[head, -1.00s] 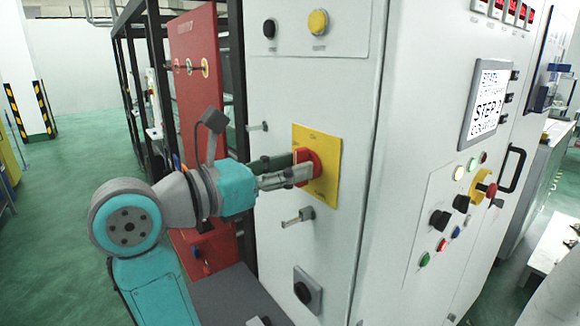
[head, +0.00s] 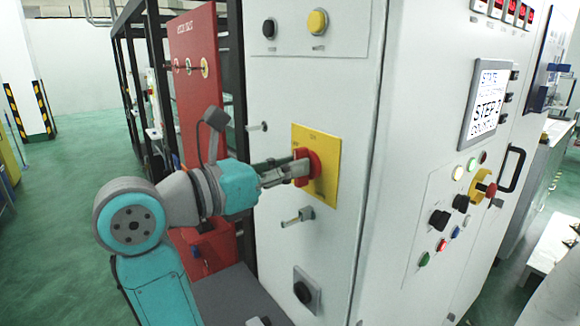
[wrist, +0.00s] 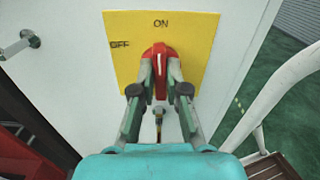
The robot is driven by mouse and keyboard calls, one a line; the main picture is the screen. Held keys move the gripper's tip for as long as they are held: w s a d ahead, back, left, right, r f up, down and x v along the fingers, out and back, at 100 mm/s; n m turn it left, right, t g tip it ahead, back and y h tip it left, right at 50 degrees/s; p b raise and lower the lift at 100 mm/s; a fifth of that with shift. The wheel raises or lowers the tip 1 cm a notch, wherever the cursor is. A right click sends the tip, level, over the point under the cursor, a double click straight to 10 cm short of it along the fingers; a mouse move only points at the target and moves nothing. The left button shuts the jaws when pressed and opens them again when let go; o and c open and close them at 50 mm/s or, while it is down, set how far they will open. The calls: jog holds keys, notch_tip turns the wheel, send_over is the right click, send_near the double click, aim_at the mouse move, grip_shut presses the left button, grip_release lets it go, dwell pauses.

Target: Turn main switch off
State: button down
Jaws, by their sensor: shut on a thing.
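The main switch is a red rotary handle (head: 302,168) on a yellow plate (head: 328,150) on the side of the white cabinet. In the wrist view the plate (wrist: 120,75) reads ON at the top and OFF at the upper left. The red handle (wrist: 159,58) stands upright there, its ridge in line with ON. My gripper (head: 290,172) is shut on the handle, with one finger on each side of it in the wrist view (wrist: 160,92). The fingers hide the handle's lower sides.
A small metal latch (head: 298,216) sticks out below the plate, and another (head: 257,127) to its upper left. A red panel (head: 197,90) stands to the left. The cabinet's front carries a screen (head: 484,98) and buttons.

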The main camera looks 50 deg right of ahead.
jog(key=n, duration=0.5)
jog(key=shift+w+n, duration=0.15)
jog(key=shift+n, duration=0.25)
jog(key=n, duration=0.5)
jog(key=shift+w+f, duration=0.15)
jog(key=shift+n, duration=0.4)
jog(key=c, duration=1.2)
grip_release()
jog(key=v, duration=1.2)
